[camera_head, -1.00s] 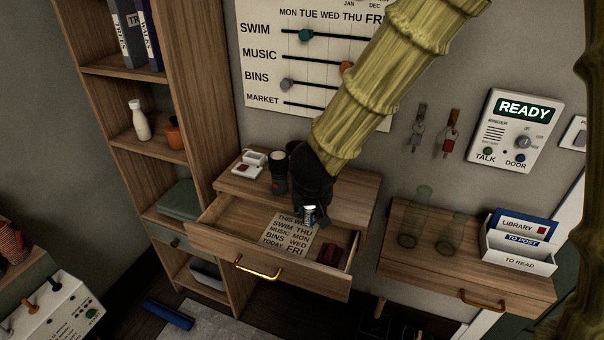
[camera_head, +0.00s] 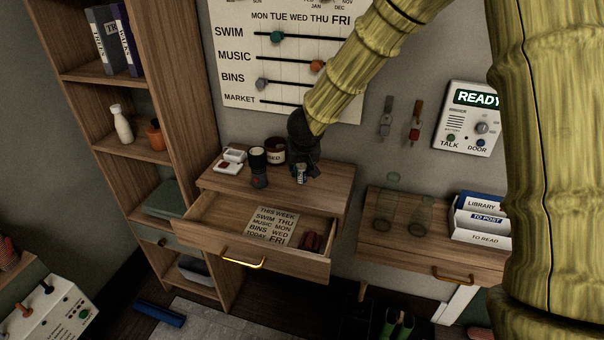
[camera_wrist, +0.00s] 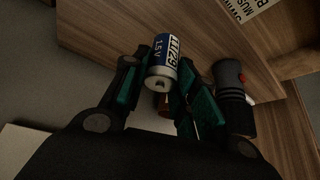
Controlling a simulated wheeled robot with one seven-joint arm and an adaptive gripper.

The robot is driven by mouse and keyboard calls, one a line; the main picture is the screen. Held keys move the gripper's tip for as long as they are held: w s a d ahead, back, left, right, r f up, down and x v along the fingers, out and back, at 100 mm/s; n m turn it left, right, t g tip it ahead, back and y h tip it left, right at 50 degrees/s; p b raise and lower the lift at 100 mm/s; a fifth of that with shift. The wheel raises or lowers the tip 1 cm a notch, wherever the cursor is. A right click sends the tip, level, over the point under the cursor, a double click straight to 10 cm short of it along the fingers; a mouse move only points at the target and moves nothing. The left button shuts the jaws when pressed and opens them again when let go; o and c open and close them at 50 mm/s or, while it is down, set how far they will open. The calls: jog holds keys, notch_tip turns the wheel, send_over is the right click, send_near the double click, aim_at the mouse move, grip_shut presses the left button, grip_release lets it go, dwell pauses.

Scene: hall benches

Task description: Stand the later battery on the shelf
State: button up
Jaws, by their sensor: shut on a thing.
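My gripper (camera_head: 302,177) is shut on a battery. In the wrist view the battery (camera_wrist: 163,62) is a blue and silver cylinder between the finger pads, marked "1.5 V" and what looks like "11/29". In the head view the battery (camera_head: 301,179) shows small below the dark fingers, over the wooden shelf (camera_head: 330,187) above the open drawer. I cannot tell whether it touches that surface. A black torch (camera_head: 258,168) stands on the shelf to the left of my gripper, and also shows in the wrist view (camera_wrist: 232,95). No second battery is visible.
A dark jar (camera_head: 273,151) stands behind the torch, and a white tray (camera_head: 230,161) lies further left. The open drawer (camera_head: 205,238) holds a printed note (camera_head: 268,227) and a dark red item (camera_head: 313,242). Glass bottles (camera_head: 383,205) stand on the right-hand unit. The shelf's right end looks clear.

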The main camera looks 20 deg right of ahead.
aim_at(302, 174)
jog(key=shift+w+d+f+b, duration=0.1)
jog(key=shift+w+f+b, duration=0.1)
jog(key=shift+f, duration=0.8)
jog(key=shift+w+d+f+b, duration=0.1)
jog(key=shift+w+f+b, duration=0.1)
jog(key=shift+f, duration=0.75)
jog(key=shift+a+f, duration=0.1)
jog(key=o, duration=1.1)
jog(key=shift+f, duration=0.1)
jog(key=shift+s+r, duration=0.15)
jog(key=shift+r, duration=0.3)
jog(key=p+v, duration=0.1)
jog(key=v, duration=1)
jog(key=shift+s+r+p, duration=0.15)
jog(key=shift+s+p, duration=0.05)
jog(key=shift+p, duration=0.2)
